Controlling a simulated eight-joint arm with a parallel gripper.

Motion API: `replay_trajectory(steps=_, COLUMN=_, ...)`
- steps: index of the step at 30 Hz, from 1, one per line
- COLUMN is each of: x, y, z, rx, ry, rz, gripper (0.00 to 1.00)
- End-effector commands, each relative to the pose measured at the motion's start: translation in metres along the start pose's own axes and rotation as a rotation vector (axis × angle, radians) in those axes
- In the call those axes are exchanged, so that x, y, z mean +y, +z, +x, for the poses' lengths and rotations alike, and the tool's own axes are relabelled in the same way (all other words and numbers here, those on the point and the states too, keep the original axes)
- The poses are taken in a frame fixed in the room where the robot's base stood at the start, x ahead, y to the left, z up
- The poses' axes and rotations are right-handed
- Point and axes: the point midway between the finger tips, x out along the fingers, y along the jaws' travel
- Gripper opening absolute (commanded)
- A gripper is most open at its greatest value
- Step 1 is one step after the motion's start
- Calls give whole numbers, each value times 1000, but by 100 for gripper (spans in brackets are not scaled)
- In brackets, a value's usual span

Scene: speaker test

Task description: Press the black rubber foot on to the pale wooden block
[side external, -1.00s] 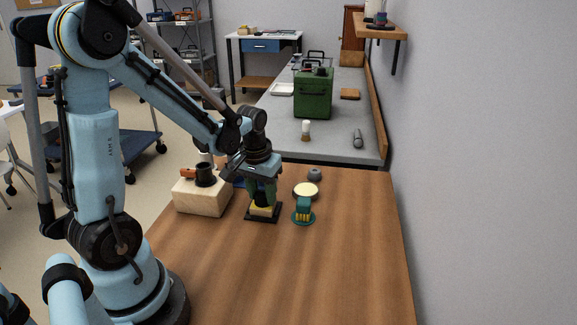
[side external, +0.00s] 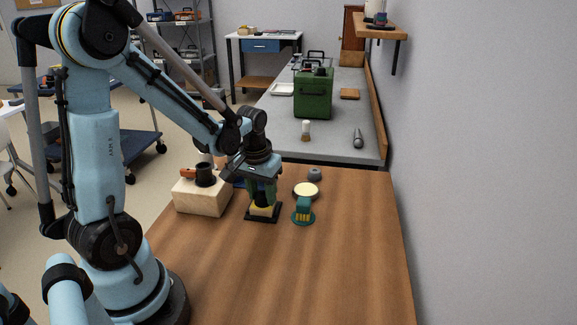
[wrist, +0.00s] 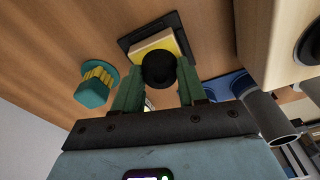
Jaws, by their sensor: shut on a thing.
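The pale wooden block (wrist: 150,46) sits in a square black tray (side external: 250,218) on the brown table; the block's yellowish front shows in the side view (side external: 261,212). My gripper (wrist: 159,86) points down over it, its green fingers shut on the round black rubber foot (wrist: 158,69). The foot is over the block's near part in the wrist view and hides some of it. In the side view the foot is close over or on the block; I cannot tell whether they touch.
A larger pale wooden box (side external: 203,200) with a black cup-like part stands left of the tray. The table's front is clear.

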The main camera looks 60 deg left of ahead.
Motion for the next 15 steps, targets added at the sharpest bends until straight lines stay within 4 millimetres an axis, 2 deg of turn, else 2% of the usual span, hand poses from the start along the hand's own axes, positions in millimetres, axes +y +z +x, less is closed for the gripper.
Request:
replay_trajectory(steps=5, x=0, y=0, z=0, rx=0, ry=0, rz=0, gripper=14)
replay_trajectory(steps=6, x=0, y=0, z=0, rx=0, ry=0, rz=0, gripper=44)
replay_trajectory(steps=11, x=0, y=0, z=0, rx=0, ry=0, rz=0, gripper=69)
replay_trajectory(steps=15, x=0, y=0, z=0, rx=0, ry=0, rz=0, gripper=71)
